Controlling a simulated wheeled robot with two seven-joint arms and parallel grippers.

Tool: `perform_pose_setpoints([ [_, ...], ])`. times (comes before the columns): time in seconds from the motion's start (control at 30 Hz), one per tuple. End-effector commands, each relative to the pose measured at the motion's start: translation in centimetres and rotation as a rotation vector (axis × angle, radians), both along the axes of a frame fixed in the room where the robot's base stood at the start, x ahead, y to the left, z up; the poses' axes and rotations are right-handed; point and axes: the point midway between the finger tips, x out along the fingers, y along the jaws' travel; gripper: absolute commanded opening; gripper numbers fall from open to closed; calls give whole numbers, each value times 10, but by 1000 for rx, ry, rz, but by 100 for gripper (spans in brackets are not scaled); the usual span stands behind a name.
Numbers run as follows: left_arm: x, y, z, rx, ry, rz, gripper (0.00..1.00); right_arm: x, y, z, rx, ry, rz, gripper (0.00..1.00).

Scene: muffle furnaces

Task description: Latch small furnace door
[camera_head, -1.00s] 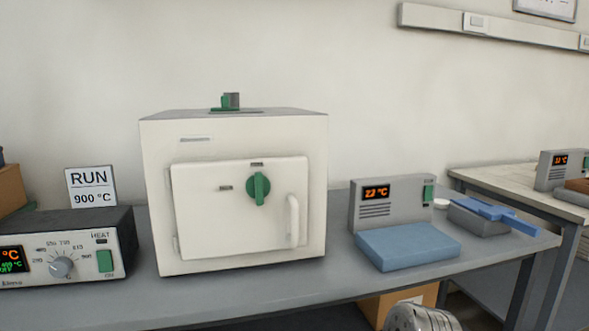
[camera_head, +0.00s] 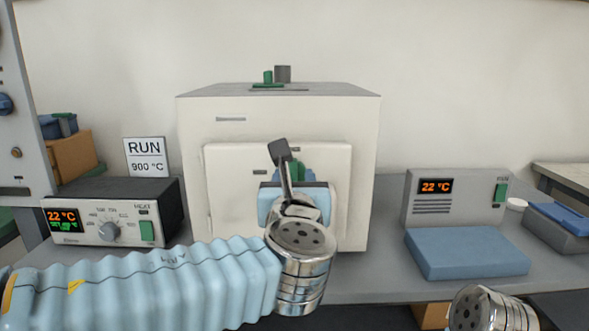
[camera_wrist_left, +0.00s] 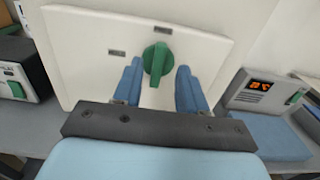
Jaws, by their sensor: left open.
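The small furnace (camera_head: 230,140) is a cream box on the bench, and its door (camera_head: 232,195) looks closed. A green latch knob (camera_wrist_left: 157,60) stands upright on the door in the left wrist view. In the head view only bits of the knob (camera_head: 300,170) show behind my gripper. My left gripper (camera_wrist_left: 157,75) is open, its blue fingers on either side of the knob with gaps to both. In the head view the left gripper (camera_head: 297,185) is in front of the door and hides much of it, including most of the handle. The right gripper is out of view.
A controller with a dial (camera_head: 110,222) stands left of the furnace beside a RUN 900 °C sign (camera_head: 146,157). A grey unit reading 22 °C (camera_head: 455,197) and a blue pad (camera_head: 467,253) lie to the right. A metal arm part of mine (camera_head: 490,310) shows at bottom right.

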Motion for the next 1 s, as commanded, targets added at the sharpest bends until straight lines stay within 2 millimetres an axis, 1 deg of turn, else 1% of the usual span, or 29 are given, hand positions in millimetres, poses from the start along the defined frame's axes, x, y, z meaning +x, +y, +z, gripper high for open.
perform_pose_setpoints([
  [0.03,10,0,1,1,2,2,42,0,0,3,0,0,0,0],
  [0.1,21,0,1,1,1,2,42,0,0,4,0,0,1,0],
  [0.2,31,0,0,0,1,0,42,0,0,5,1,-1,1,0],
  [0.33,37,0,0,0,1,0,42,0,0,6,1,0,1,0],
  [0.57,38,0,-1,0,1,0,42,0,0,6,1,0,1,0],
  [0.6,38,0,-1,0,1,0,38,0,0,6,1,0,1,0],
  [0.67,38,0,-1,0,1,0,29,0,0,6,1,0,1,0],
  [0.8,38,0,-1,0,1,0,8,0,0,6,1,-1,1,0],
  [0.87,38,0,-1,0,1,0,0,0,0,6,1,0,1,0],
  [1.0,37,0,-1,-1,1,0,0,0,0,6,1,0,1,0],
])
